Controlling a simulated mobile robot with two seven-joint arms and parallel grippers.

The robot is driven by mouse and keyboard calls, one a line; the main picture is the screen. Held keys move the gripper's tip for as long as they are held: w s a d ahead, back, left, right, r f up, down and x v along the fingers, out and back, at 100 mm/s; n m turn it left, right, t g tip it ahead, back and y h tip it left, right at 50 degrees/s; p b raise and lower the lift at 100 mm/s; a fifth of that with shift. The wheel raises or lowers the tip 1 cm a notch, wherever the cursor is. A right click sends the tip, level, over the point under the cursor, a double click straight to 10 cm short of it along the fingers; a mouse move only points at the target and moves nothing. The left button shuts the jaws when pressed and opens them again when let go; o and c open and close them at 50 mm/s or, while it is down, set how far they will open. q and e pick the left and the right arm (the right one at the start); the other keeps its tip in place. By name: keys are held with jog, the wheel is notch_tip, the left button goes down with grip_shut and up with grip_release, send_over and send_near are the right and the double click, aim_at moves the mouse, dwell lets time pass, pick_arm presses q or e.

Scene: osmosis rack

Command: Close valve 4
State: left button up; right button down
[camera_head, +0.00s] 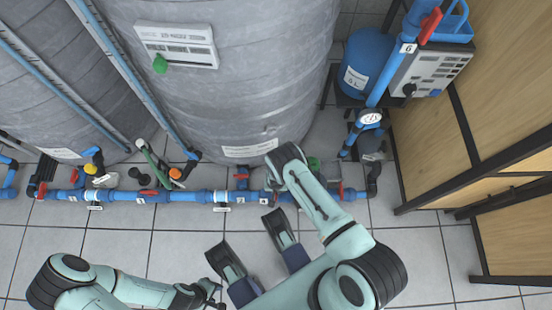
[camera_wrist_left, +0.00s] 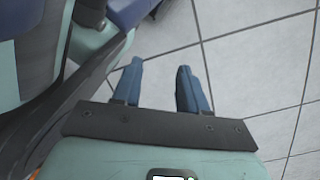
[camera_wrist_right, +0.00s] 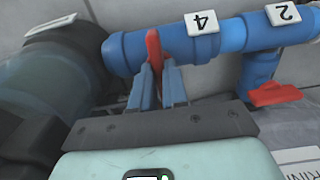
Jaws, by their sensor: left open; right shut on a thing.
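Valve 4's red handle (camera_wrist_right: 153,48) shows in the right wrist view on a blue pipe (camera_wrist_right: 226,36), just left of the label 4 (camera_wrist_right: 202,22). The handle appears to lie across the pipe's line. My right gripper (camera_wrist_right: 160,72) is shut on this handle, one finger on each side. In the head view my right arm covers the gripper and the valve; the blue pipe (camera_head: 205,196) runs along the floor there. My left gripper (camera_head: 215,293) is open and empty above the floor, far from the valve; its parted fingers show in the left wrist view (camera_wrist_left: 160,88).
Another red valve handle (camera_wrist_right: 275,93) sits on the branch below label 2 (camera_wrist_right: 284,14). Large grey tanks (camera_head: 235,75) stand behind the pipe. A wooden cabinet (camera_head: 500,80) stands at the right. The tiled floor (camera_head: 430,250) in front is mostly clear.

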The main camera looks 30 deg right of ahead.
jog(key=c, duration=1.1)
grip_release()
jog(key=shift+c, duration=0.2)
jog(key=shift+r, duration=0.1)
pick_arm(q)
jog(key=w+d+r+t+p, duration=0.1)
jog(key=w+r+t+p, duration=0.2)
jog(key=w, duration=0.6)
notch_tip(320, 180, up, 3)
jog(key=shift+w+d+r+m+t+p, duration=0.2)
jog(key=shift+w+m+t+p, duration=0.15)
jog(key=shift+p, duration=0.65)
pick_arm(e)
notch_tip(320, 180, up, 13)
jog(key=shift+r, duration=0.15)
jog(key=shift+s, duration=0.1)
